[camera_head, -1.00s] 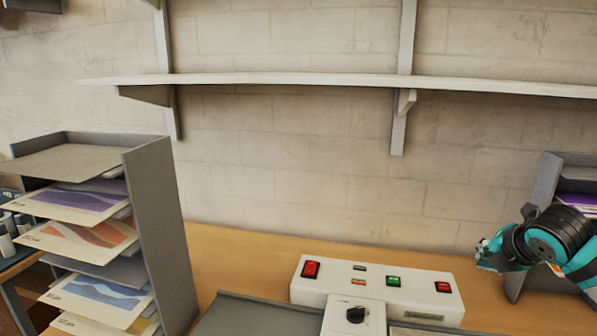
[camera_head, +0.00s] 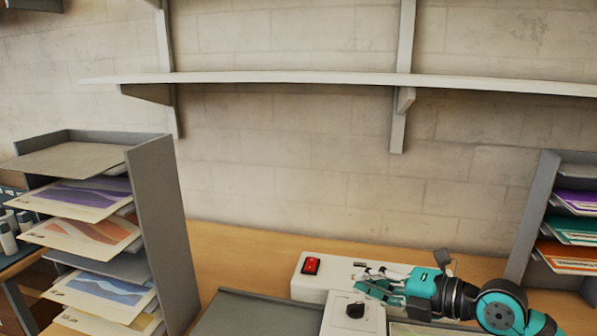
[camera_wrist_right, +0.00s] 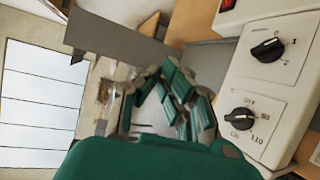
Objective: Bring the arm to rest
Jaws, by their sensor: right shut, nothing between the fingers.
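My right arm (camera_head: 500,308) comes in from the lower right in the head view. Its teal and black gripper (camera_head: 368,283) points left over the laminator's white control panel (camera_head: 318,290) and covers part of it. The fingers are shut with nothing between them. In the right wrist view the green fingers (camera_wrist_right: 168,98) show beside the panel with its two black knobs. Whether the gripper touches the panel cannot be told. My left gripper is not in view.
A grey paper rack (camera_head: 160,215) with several printed sheets stands at the left. Another rack (camera_head: 532,215) with coloured sheets stands at the right. A wall shelf (camera_head: 300,79) runs above. Bare wooden tabletop (camera_head: 235,255) lies behind the laminator.

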